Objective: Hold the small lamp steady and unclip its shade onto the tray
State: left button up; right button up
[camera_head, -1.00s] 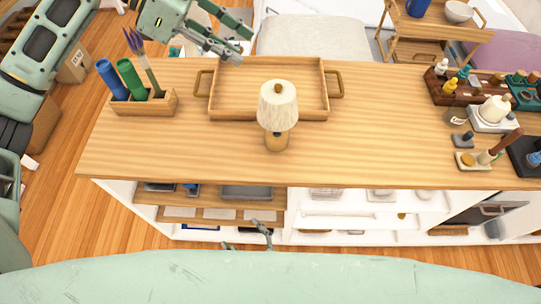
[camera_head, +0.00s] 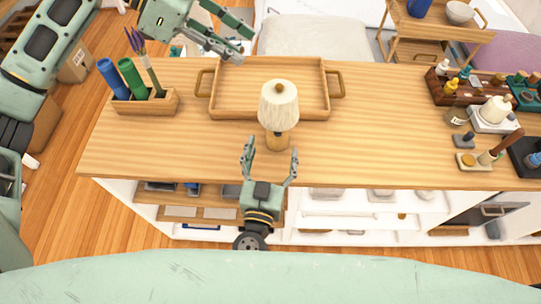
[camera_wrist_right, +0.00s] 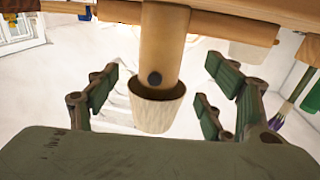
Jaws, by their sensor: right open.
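The small lamp has a wooden base (camera_head: 277,141) and a cream pleated shade (camera_head: 279,106) with a wooden knob on top. It stands upright on the counter just in front of the wooden tray (camera_head: 325,119), which looks empty. In the right wrist view the lamp appears upside down, its base (camera_wrist_right: 152,45) with a dark button and its shade (camera_wrist_right: 158,114) between my fingers. My right gripper (camera_head: 270,152) is open at the counter's front edge, pointing at the base; no contact shows. My left gripper (camera_head: 248,46) is open and empty above the tray's back left corner.
A wooden holder (camera_head: 145,106) with blue and green tubes and brushes stands left of the tray. Bottles in a dark rack (camera_head: 470,98) and small items stand at the right. The counter (camera_head: 385,125) between lamp and rack is clear. Shelves lie below the front edge.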

aim_at(276, 137)
jog(key=w, duration=0.4)
jog(key=w+d, duration=0.1)
jog(key=w, duration=0.1)
jog(key=shift+w, duration=0.35)
jog(key=shift+c, duration=0.3)
